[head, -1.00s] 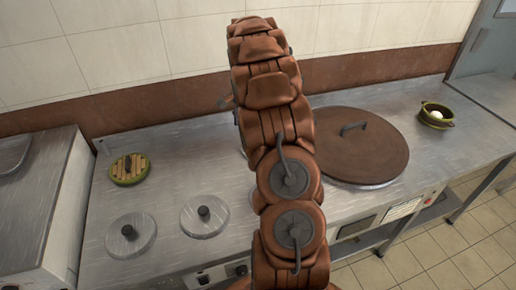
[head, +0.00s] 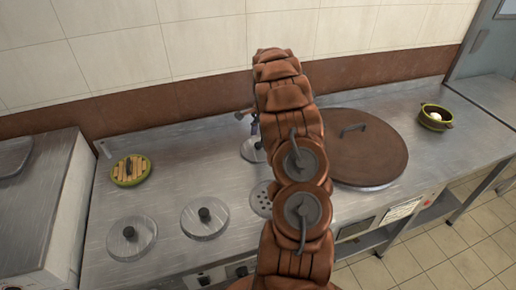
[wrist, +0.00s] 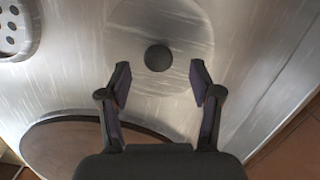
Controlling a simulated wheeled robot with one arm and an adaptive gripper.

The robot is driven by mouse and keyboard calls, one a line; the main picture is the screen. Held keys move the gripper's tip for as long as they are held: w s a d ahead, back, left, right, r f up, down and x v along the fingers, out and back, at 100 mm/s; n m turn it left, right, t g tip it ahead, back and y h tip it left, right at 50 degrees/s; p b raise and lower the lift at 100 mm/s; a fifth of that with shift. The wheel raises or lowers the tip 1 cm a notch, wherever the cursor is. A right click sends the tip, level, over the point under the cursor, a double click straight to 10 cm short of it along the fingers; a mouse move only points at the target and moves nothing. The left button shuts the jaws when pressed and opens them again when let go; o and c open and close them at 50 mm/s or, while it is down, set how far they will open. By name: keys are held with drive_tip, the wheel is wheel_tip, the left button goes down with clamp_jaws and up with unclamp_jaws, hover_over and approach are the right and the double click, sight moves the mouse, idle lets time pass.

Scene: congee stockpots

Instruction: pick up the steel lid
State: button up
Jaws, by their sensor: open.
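A round steel lid (wrist: 175,24) with a dark round knob (wrist: 158,58) lies flat on the steel counter in the wrist view. My gripper (wrist: 160,68) is open and empty, with the knob between and just beyond its fingertips in the picture. In the head view this steel lid (head: 250,152) shows only in part, left of my arm, which hides the rest and most of my gripper. Two similar steel lids with dark knobs, one (head: 131,238) at the left and one (head: 205,218) nearer my arm, lie at the counter's front.
A large brown lid (head: 365,155) with a bar handle covers a pot right of my arm. A perforated disc (head: 260,198) is set in the counter. A green-rimmed slatted round item (head: 130,169) lies at left, and a green bowl (head: 436,117) at far right.

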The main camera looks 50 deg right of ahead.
sight(258, 144)
wheel_tip(258, 144, down, 4)
drive_tip(key=shift+a+r+p, duration=0.15)
drive_tip(key=shift+r+p, duration=0.05)
drive_tip(key=shift+p, duration=0.25)
clamp_jaws()
drive_tip(key=shift+r, duration=0.1)
